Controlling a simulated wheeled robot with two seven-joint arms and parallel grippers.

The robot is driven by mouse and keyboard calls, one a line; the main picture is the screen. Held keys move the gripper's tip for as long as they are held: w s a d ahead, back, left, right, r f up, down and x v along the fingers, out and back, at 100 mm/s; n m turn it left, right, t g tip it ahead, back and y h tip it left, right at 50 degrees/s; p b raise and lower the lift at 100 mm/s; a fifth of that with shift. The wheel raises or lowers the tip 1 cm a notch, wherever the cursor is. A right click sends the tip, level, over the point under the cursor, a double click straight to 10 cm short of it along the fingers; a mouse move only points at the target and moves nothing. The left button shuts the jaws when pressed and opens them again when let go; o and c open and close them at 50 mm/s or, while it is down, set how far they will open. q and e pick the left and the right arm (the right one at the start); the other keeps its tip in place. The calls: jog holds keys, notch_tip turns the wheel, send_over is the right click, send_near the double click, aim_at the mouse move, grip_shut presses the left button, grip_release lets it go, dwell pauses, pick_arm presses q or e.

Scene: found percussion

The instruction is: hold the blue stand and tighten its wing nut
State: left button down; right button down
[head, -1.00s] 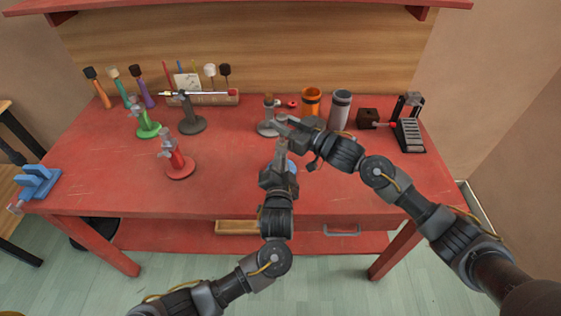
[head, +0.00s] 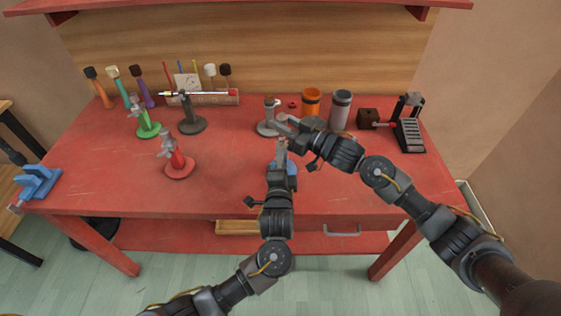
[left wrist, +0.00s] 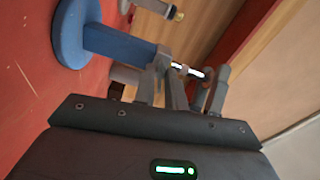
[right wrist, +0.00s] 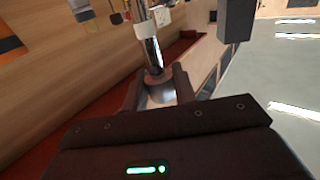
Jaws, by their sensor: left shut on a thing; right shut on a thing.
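The blue stand (head: 291,166) stands upright on the red table, partly hidden by my left gripper. Its round base (left wrist: 72,32) and blue post (left wrist: 120,44) show in the left wrist view, with a grey clamp at the post's top. My left gripper (head: 281,146) is shut at this clamp, on what looks like the wing nut (left wrist: 163,62); its jaws partly hide it. My right gripper (head: 280,122) is just above, shut on the stand's silver upper rod (right wrist: 150,50). The exact contact there is partly hidden.
A grey stand (head: 268,128) is close behind my grippers. Orange (head: 311,100) and grey (head: 341,108) cans stand behind the right arm. Red (head: 179,166), green (head: 147,129) and dark (head: 190,123) stands are at left.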

dwell(0.9)
pick_arm(q)
jog(key=c, duration=1.6)
grip_release()
jog(key=shift+s, duration=0.1)
jog(key=s, duration=1.2)
jog(key=shift+a, duration=0.2)
jog(key=shift+o, duration=0.3)
jog(key=shift+w, duration=0.1)
